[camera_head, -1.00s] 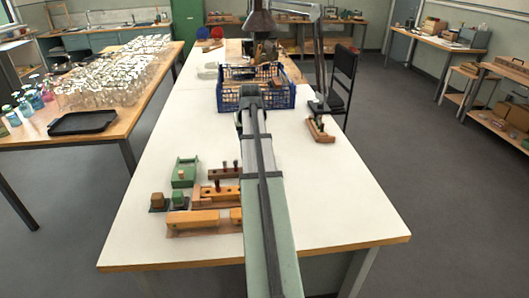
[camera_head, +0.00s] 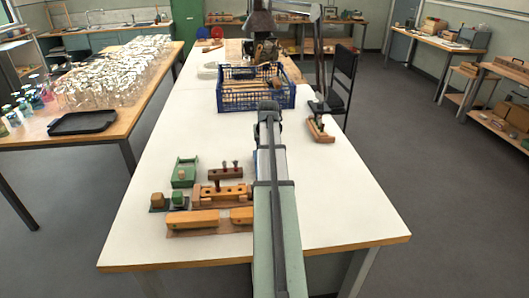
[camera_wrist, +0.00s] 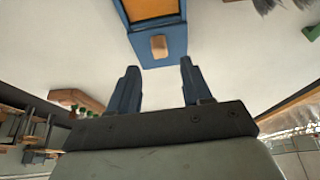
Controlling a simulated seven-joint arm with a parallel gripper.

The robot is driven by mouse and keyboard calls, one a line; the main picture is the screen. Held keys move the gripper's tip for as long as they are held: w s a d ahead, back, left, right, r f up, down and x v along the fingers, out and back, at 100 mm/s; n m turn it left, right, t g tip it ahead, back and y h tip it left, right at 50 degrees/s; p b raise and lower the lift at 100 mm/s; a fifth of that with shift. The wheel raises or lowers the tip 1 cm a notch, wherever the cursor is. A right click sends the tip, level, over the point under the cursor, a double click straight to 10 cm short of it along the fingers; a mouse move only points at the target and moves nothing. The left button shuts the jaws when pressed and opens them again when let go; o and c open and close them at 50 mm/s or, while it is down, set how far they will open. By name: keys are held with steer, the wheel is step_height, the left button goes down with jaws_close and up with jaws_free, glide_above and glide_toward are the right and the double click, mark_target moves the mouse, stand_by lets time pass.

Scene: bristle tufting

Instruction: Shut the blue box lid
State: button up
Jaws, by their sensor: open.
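In the wrist view a blue box (camera_wrist: 178,44) stands at the top of the picture, with an orange panel or inside framed in blue. A small wooden knob (camera_wrist: 159,46) sits on its blue part. I cannot tell how far the lid is open. My gripper (camera_wrist: 158,75) is open and empty, its two dark blue fingers apart on either side of the knob's line and short of it. In the head view the end of my arm is over the white table, and I cannot make out the blue box there; my arm may hide it.
A blue slatted crate (camera_head: 225,98) stands behind my arm on the white table (camera_head: 150,225). Wooden blocks and a green tray (camera_head: 184,171) lie to the left, and a wooden piece (camera_head: 320,130) to the right. The table's right front is clear.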

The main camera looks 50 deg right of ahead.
steer(key=shift+x, duration=2.95)
steer(key=shift+c, duration=0.5)
jaws_close()
